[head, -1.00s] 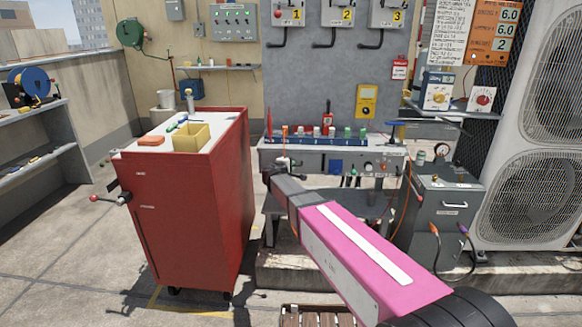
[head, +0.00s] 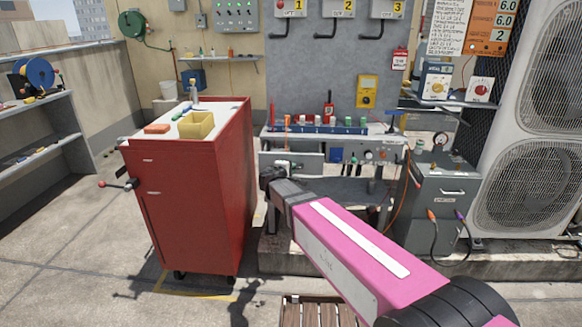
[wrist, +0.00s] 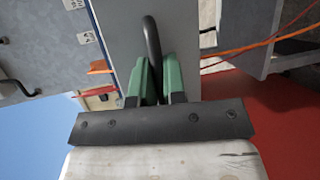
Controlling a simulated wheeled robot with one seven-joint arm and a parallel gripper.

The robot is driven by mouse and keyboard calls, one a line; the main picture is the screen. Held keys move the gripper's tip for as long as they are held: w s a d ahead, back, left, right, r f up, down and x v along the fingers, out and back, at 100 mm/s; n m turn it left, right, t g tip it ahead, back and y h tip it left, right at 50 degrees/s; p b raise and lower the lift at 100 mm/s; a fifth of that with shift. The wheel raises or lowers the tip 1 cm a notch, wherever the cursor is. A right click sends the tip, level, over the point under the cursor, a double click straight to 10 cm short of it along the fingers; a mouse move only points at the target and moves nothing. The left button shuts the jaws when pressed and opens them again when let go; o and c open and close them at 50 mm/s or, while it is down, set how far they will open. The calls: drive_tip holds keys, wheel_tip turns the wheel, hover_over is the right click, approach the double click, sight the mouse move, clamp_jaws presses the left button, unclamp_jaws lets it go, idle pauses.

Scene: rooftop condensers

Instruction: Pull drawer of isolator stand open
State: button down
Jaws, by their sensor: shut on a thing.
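The isolator stand (head: 345,135) is a grey bench against the grey panel, at the middle of the head view. Its drawer front (head: 305,168) is at the left below the top and appears to stand out from the stand's face, with a gap above it. In the wrist view the grey drawer front (wrist: 182,35) fills the upper middle, with a black bar handle (wrist: 152,42) on it. My gripper (wrist: 157,78) has its green fingers shut on this handle. In the head view my arm partly hides the fingers and handle.
A red cabinet (head: 200,200) with a yellow bin (head: 196,125) stands close at left of my arm. A grey cabinet (head: 440,205) with cables is at right. A wooden pallet (head: 315,312) lies on the floor in front.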

drive_tip(key=c, duration=1.5)
unclamp_jaws()
drive_tip(key=v, duration=1)
drive_tip(key=shift+s+a, duration=0.2)
drive_tip(key=shift+s, duration=0.15)
